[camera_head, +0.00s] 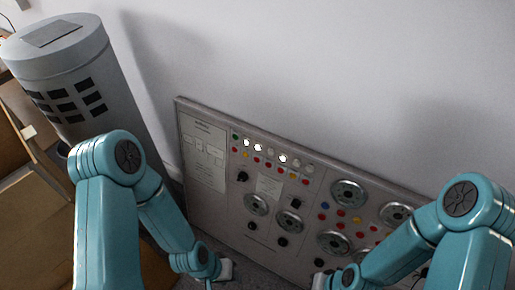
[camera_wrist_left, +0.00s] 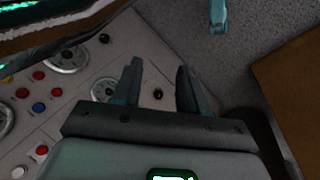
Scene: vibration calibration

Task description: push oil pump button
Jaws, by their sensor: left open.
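A grey control panel (camera_head: 235,215) leans at the wall, with several red, yellow, blue and lit white buttons, black knobs and round dials. Its labels are too small to read, so I cannot tell which button is the oil pump's. My left gripper (camera_head: 226,270) is low in front of the panel's lower left part. In the left wrist view its fingers (camera_wrist_left: 160,68) are apart and empty, over the panel's edge area, with a black knob (camera_wrist_left: 158,94) showing between them. My right gripper (camera_head: 321,281) is at the bottom of the head view, mostly cut off; its jaws are unclear.
A large grey cylinder (camera_head: 100,58) with dark square openings stands at the left. Brown boards or boxes (camera_head: 35,225) lie beside it. A pale wall (camera_head: 330,60) is behind the panel. Dark grey floor (camera_wrist_left: 250,60) and a brown surface (camera_wrist_left: 290,85) show in the wrist view.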

